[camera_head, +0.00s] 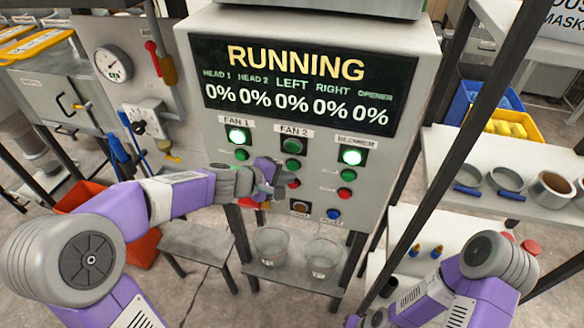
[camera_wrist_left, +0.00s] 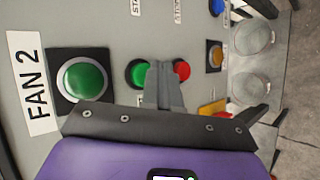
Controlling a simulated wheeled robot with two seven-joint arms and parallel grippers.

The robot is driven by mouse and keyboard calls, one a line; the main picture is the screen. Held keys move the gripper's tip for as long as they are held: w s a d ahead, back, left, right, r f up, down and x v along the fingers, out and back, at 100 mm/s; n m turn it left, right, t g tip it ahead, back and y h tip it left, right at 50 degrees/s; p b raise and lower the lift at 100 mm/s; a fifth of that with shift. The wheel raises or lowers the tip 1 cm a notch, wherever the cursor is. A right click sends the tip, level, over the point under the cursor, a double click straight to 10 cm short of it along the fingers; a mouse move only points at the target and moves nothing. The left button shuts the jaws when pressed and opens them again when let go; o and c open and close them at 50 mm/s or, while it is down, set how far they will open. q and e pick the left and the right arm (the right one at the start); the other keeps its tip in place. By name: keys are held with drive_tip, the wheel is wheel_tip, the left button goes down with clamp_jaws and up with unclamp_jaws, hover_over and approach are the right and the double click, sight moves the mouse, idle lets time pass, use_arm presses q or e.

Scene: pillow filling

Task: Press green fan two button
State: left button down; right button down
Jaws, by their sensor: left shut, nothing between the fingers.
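The Fan 2 column on the control panel has a dark green lamp (camera_head: 292,146) that looks unlit, a small green button (camera_head: 292,165) below it, and a red button (camera_head: 294,183) under that. My left gripper (camera_head: 280,176) is shut and empty, in front of the panel at this column. In the left wrist view, its closed fingertips (camera_wrist_left: 160,70) overlap the edge of the green button (camera_wrist_left: 137,73), with the red button (camera_wrist_left: 181,70) on the other side. I cannot tell whether they touch the panel. My right gripper (camera_head: 366,318) is at the bottom edge, its fingers unclear.
The Fan 1 lamp (camera_head: 236,135) and the Blower lamp (camera_head: 352,156) are lit. The display (camera_head: 300,82) reads RUNNING with 0% values. A yellow button (camera_wrist_left: 215,54) lies farther along the panel. Two clear containers (camera_head: 271,245) stand on the shelf below.

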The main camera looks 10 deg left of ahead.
use_arm(q)
drive_tip(key=shift+w, duration=0.15)
drive_tip(key=shift+w, duration=0.25)
drive_tip(key=shift+w, duration=0.45)
idle(0.6)
idle(0.4)
drive_tip(key=shift+s+b, duration=0.35)
drive_tip(key=shift+s, duration=0.55)
drive_tip(key=s+b, duration=0.1)
drive_tip(key=s, duration=0.4)
drive_tip(key=shift+a, duration=0.1)
